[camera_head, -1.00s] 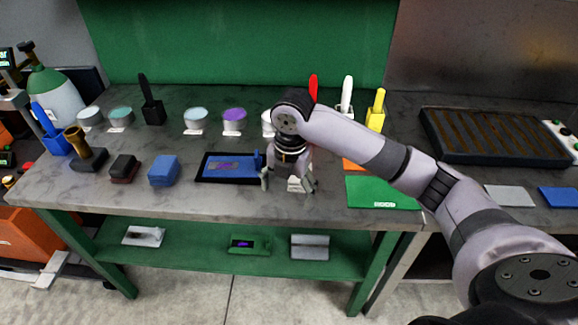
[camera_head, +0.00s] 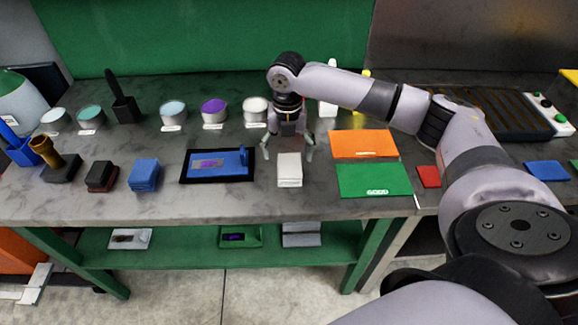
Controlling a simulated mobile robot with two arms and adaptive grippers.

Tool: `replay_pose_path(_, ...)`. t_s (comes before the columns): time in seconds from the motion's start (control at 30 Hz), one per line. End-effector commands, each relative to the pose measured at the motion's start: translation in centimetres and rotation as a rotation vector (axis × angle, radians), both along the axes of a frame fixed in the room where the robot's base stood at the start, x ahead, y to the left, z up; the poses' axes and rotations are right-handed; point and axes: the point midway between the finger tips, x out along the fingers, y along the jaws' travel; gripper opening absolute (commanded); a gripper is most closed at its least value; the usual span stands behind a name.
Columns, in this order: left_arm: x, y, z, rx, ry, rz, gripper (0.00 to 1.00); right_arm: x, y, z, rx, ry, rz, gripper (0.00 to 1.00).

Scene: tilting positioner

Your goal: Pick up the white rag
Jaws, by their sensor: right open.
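The flat white piece that looks like the white rag does not show now. Its place, left of a flat blue cloth (camera_head: 547,170) on the right table, is hidden behind my right arm. A flat red cloth (camera_head: 428,176) lies left of that arm. My right gripper (camera_head: 287,153) is open and empty, pointing down behind a white block (camera_head: 290,171) on the left table. I cannot tell whether the fingers touch this block. My left gripper is not in view.
A black tray with a blue tool (camera_head: 218,164) lies left of the white block. Orange (camera_head: 364,144) and green (camera_head: 374,180) sheets lie to its right. Tins, including a purple-topped one (camera_head: 214,110), stand behind. A dark slatted panel (camera_head: 480,112) is at the back right.

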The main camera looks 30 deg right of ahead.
Motion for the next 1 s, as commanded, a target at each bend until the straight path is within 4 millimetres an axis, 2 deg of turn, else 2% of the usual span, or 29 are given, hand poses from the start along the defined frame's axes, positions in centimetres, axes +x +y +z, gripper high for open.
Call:
replay_pose_path(0.23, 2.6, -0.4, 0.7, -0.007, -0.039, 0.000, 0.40, 0.0, -0.1, -1.8, 0.001, 0.001, 0.000, 0.78)
replay_pose_path(0.43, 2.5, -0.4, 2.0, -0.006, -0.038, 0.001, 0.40, 0.0, -0.6, -4.5, 0.000, 0.004, -0.001, 0.78)
replay_pose_path(0.6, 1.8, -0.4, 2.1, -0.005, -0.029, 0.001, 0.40, 0.0, -0.6, -6.4, -0.001, 0.001, 0.001, 0.78)
replay_pose_path(0.87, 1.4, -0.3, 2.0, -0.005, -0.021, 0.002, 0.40, 0.0, -0.6, -6.6, 0.000, -0.001, 0.001, 0.78)
replay_pose_path(1.0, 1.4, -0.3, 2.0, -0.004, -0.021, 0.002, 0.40, 0.0, -0.6, -6.6, 0.000, -0.001, 0.001, 0.68)
